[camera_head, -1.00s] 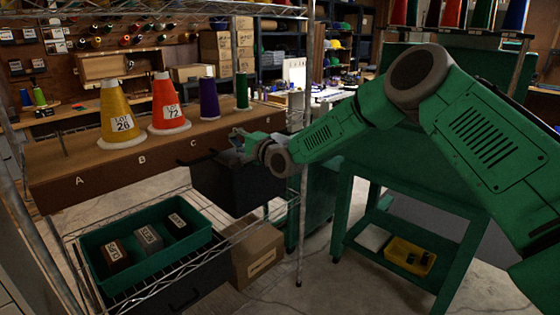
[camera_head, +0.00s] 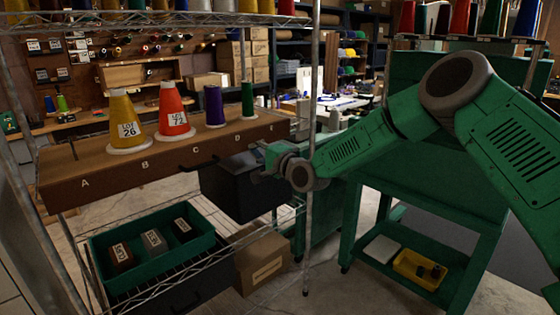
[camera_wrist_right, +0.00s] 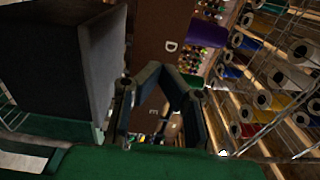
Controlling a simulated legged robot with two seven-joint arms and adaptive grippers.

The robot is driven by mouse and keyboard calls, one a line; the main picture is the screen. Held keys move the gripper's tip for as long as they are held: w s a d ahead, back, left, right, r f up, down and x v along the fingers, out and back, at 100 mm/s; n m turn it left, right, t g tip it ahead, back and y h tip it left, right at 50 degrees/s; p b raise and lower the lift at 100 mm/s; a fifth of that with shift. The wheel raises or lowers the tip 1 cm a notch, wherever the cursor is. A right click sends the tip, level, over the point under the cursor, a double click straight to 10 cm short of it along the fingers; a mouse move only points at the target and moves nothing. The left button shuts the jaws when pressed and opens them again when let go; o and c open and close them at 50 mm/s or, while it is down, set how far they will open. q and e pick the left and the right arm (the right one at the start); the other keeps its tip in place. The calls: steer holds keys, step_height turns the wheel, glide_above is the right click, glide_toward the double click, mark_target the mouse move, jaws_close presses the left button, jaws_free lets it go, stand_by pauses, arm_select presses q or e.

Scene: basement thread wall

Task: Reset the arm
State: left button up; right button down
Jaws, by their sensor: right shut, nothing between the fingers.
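My right arm (camera_head: 350,155) reaches in from the right in the head view. Its gripper (camera_head: 262,158) is at the right end of the brown lettered board (camera_head: 110,183), in front of a dark box (camera_head: 240,192). In the right wrist view the gripper's two fingers (camera_wrist_right: 168,74) meet at their tips with nothing between them. The gripper is shut and empty. It appears apart from the thread cones. On the board stand a yellow cone marked LOT 26 (camera_head: 124,118), an orange cone marked LOT 72 (camera_head: 173,112), a purple cone (camera_head: 213,106) and a green cone (camera_head: 247,100). My left gripper is out of view.
A green tray (camera_head: 140,274) with several labelled blocks sits on the wire shelf below. A metal rack post (camera_head: 311,140) stands close beside my right wrist. A cardboard box (camera_head: 264,262) is on the floor. A green cart (camera_head: 345,228) with a yellow bin (camera_head: 420,268) stands right.

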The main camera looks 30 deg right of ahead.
steer(key=s, duration=0.8)
steer(key=s+a+f+n+g, duration=0.45)
steer(key=s+f, duration=0.65)
steer(key=f, duration=0.3)
steer(key=s+a+f+n+g, duration=0.4)
steer(key=s+a+f+g, duration=0.2)
steer(key=s+f, duration=0.55)
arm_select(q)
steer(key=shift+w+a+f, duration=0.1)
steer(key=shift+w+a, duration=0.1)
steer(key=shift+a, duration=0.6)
arm_select(e)
steer(key=s+d+f+n+g+h, duration=0.2)
steer(key=s+f+n+g, duration=0.1)
steer(key=s, duration=0.9)
steer(key=s+d+f+n+g+h, duration=0.2)
steer(key=s+d+f+n+g, duration=0.1)
steer(key=s, duration=0.9)
step_height(320, 180, down, 3)
steer(key=shift+d+r+n+h, duration=0.1)
steer(key=shift+d+n+h, duration=0.15)
steer(key=shift+n, duration=0.5)
